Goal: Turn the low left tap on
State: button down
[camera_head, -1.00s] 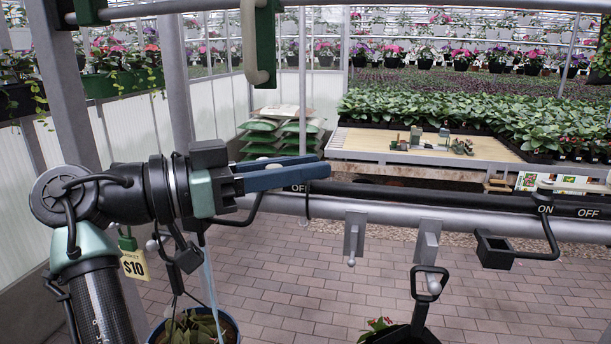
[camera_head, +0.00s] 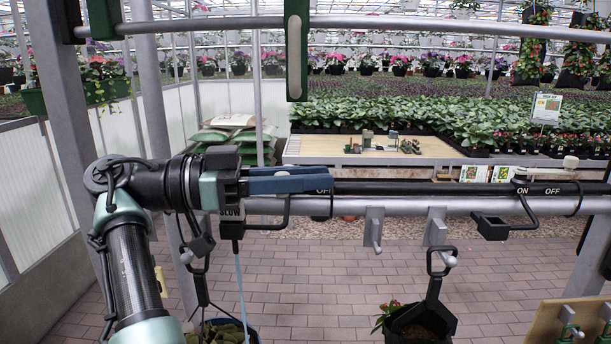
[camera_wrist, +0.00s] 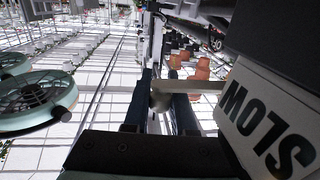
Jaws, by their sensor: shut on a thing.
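The low left tap's black bent lever (camera_head: 288,212) shows under my fingers, along the dark pipe (camera_head: 400,188) with an OFF label beside the fingertips. My gripper (camera_head: 322,181) has two blue fingers, close together and pointing right, at the lever's top. The lever's upper end is hidden behind the fingers in the head view. A white SLOW sign (camera_wrist: 268,125) is close on the right.
Another black tap lever (camera_head: 527,215) stands at the right by ON and OFF labels. Grey pegs (camera_head: 375,228) hang under the rail. A green-framed upper rail part (camera_head: 297,50) is overhead.

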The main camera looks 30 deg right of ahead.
jog(key=shift+f, duration=0.1)
dwell(0.3)
jog(key=c, duration=0.7)
grip_release()
